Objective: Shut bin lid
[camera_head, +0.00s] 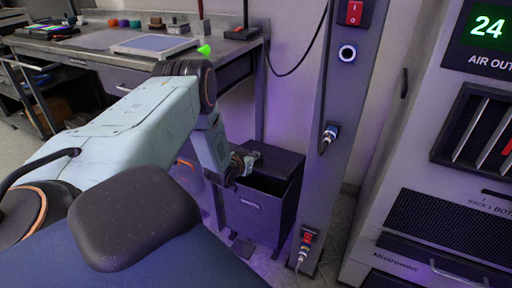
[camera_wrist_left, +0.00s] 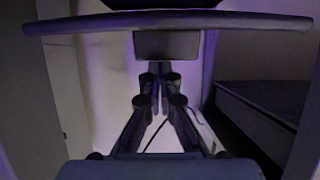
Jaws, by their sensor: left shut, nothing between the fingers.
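The dark grey bin (camera_head: 257,212) stands on the floor beside the grey post in the head view. Its dark lid (camera_head: 282,164) looks raised at the back, with a dark opening showing below it at the front. My left gripper (camera_head: 243,168) is at the bin's upper left, close to the lid and rim; I cannot tell whether it touches. In the left wrist view its fingers (camera_wrist_left: 160,92) come together with nothing between them. A dark bar (camera_wrist_left: 170,20) crosses the top of that view; I cannot tell what it belongs to. My right gripper does not show.
A workbench (camera_head: 130,62) with trays and small parts stands behind at the left. The grey post (camera_head: 342,95) with a red switch and cable plugs rises right of the bin. A rack cabinet (camera_head: 450,130) fills the right side.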

